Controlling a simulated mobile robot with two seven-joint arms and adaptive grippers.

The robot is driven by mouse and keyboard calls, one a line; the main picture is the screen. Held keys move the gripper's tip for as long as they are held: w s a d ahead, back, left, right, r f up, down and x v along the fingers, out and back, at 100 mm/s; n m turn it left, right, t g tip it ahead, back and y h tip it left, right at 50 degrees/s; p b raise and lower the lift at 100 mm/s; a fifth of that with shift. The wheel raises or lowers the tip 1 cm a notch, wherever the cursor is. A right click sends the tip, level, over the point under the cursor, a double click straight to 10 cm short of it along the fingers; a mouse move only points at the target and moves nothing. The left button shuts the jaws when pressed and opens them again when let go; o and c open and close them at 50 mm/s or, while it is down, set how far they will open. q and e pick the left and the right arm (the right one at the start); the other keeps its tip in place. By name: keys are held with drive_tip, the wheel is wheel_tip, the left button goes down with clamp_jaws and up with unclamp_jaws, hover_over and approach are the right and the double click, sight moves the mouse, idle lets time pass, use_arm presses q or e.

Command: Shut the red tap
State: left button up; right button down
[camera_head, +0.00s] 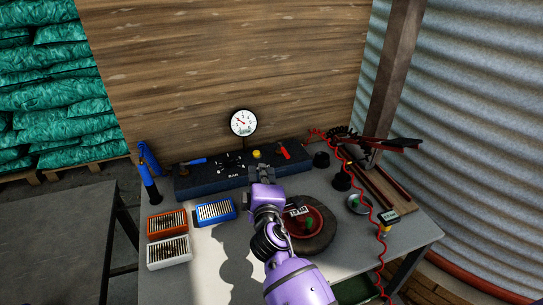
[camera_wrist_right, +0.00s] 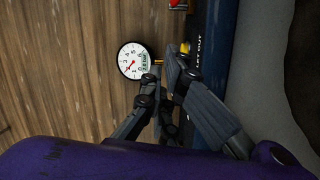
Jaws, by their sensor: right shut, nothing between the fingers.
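The red tap (camera_head: 284,152) is a small red lever on the right part of a long dark-blue block (camera_head: 225,182) at the back of the workbench. In the right wrist view only a bit of red (camera_wrist_right: 178,4), probably the tap, shows at the top edge. My right gripper (camera_head: 262,172) is shut and empty, over the front of the block, left of and nearer than the red tap, apart from it. In the right wrist view its fingers (camera_wrist_right: 172,72) cover part of the block (camera_wrist_right: 207,25). My left gripper is not in view.
A round gauge (camera_head: 243,123) stands behind the block, beside a yellow knob (camera_head: 256,154). A blue lever (camera_head: 195,161) is at the block's left. A red coiled hose (camera_head: 352,165) and black knobs lie right. Orange, blue and white boxes (camera_head: 167,222) stand front left.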

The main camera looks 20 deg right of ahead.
sight(284, 153)
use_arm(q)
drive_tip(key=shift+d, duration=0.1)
use_arm(e)
drive_tip(key=w+d+f, duration=0.1)
drive_tip(key=w+d, duration=0.4)
drive_tip(key=w, duration=0.2)
drive_tip(key=shift+w+d, duration=0.3)
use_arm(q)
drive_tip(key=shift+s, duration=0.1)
use_arm(e)
drive_tip(key=shift+f, duration=0.1)
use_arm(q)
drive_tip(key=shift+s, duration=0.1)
use_arm(e)
drive_tip(key=shift+s+d, duration=0.35)
drive_tip(key=shift+d, duration=0.15)
drive_tip(key=shift+a, duration=0.15)
